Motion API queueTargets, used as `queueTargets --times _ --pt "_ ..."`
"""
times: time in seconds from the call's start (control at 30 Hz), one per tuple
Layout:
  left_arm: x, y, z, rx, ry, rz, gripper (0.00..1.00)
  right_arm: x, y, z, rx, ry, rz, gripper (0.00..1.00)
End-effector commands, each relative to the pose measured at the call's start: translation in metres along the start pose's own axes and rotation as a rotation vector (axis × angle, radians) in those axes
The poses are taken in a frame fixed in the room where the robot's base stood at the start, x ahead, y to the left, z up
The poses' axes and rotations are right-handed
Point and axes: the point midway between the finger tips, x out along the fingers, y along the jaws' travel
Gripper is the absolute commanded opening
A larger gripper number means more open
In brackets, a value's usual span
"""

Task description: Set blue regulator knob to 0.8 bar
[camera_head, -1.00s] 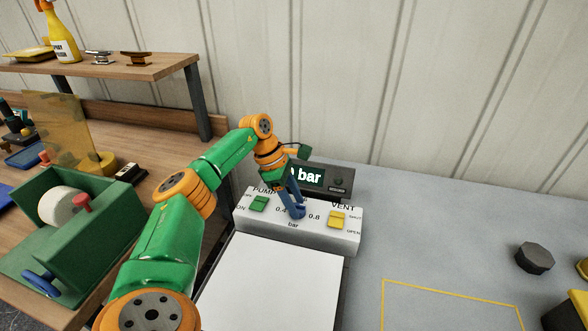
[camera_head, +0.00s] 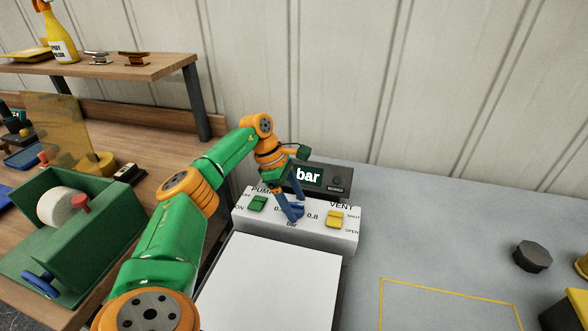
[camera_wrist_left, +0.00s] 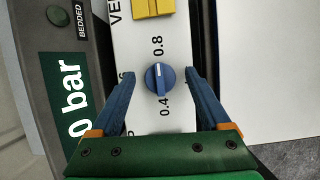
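The blue regulator knob (camera_wrist_left: 160,78) sits on the white control panel (camera_head: 345,240) between the 0.4 and 0.8 marks. In the left wrist view a white line shows on its face, roughly along the direction between those marks; I cannot tell an exact setting. My left gripper (camera_head: 291,215) is open over the panel, with one blue finger on each side of the knob and a visible gap to each in the wrist view. The gauge display (camera_head: 309,176) behind shows "bar"; in the wrist view (camera_wrist_left: 72,95) "0 bar" is readable, with leading digits cut off. My right gripper is not in view.
A green PUMP switch (camera_head: 257,203) and a yellow VENT switch (camera_head: 334,219) flank the knob. A white plate (camera_head: 270,280) lies in front. A green tape dispenser (camera_head: 95,235) stands left. The grey table to the right has clear room.

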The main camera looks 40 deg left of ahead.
Motion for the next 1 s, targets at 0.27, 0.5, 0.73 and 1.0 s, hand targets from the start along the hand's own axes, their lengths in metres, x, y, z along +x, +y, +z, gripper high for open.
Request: queueTargets --times 0.27,0.5,0.73,1.0 --pt "-0.04 0.002 0.001 -0.001 -0.002 0.007 0.8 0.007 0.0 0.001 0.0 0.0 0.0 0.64" --pt "-0.07 0.001 0.001 0.0 0.0 0.0 0.8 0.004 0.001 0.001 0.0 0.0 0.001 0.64" --pt "-0.07 0.0 0.001 0.001 0.001 -0.001 0.8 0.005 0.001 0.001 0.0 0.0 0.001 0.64" --pt "-0.07 0.0 0.001 0.001 0.001 -0.001 0.8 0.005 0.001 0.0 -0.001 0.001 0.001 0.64"
